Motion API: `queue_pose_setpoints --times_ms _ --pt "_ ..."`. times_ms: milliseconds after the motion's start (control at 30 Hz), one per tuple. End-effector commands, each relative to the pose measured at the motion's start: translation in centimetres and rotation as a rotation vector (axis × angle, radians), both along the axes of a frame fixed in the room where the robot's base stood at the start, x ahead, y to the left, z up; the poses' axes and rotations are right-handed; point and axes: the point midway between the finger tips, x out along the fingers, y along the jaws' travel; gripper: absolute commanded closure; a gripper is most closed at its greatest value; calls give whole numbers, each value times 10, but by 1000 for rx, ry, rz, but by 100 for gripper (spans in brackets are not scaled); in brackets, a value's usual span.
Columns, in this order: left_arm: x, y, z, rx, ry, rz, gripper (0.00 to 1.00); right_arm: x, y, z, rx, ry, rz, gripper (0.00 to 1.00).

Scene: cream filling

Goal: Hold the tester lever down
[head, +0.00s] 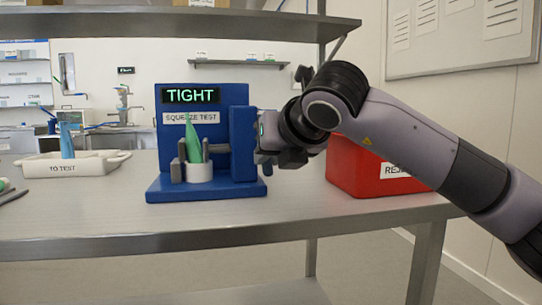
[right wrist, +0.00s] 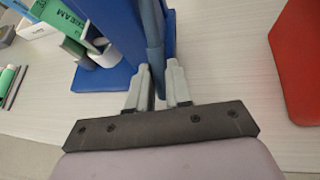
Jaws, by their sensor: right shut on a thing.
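The blue squeeze tester (head: 172,102) stands on the table, and its display reads TIGHT. A green tube (head: 193,142) stands upright in the white cup (head: 200,174) on the tester, between two grey jaw pads. My right gripper (head: 262,152) is at the tester's right side. In the right wrist view its fingers (right wrist: 159,82) are shut on the blue-grey tester lever (right wrist: 152,35), one finger on each side. The lever is mostly hidden behind the gripper in the head view. My left gripper is not in view.
A red bin (head: 345,166) stands right of the tester, behind my right arm. A white tray (head: 38,170) labelled TO TEST holds a blue tube (head: 67,142) at the left. A green item (right wrist: 6,78) lies near the table's left edge. The table front is clear.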

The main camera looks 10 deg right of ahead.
Motion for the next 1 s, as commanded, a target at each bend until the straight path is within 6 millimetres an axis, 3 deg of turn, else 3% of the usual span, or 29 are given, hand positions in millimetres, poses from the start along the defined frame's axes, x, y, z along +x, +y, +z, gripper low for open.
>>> queue_pose_setpoints --times_ms 200,233,300,667,1000 --pt "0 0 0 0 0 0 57 1 -1 1 -1 -5 -2 100" --pt "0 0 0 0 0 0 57 1 -1 1 -1 -5 -2 74" --pt "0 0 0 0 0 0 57 1 -1 1 -1 -4 -2 55" --pt "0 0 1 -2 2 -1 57 -4 -2 3 -2 -1 -1 55" --pt "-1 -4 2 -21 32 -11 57 -46 -13 28 -1 -5 -1 55"
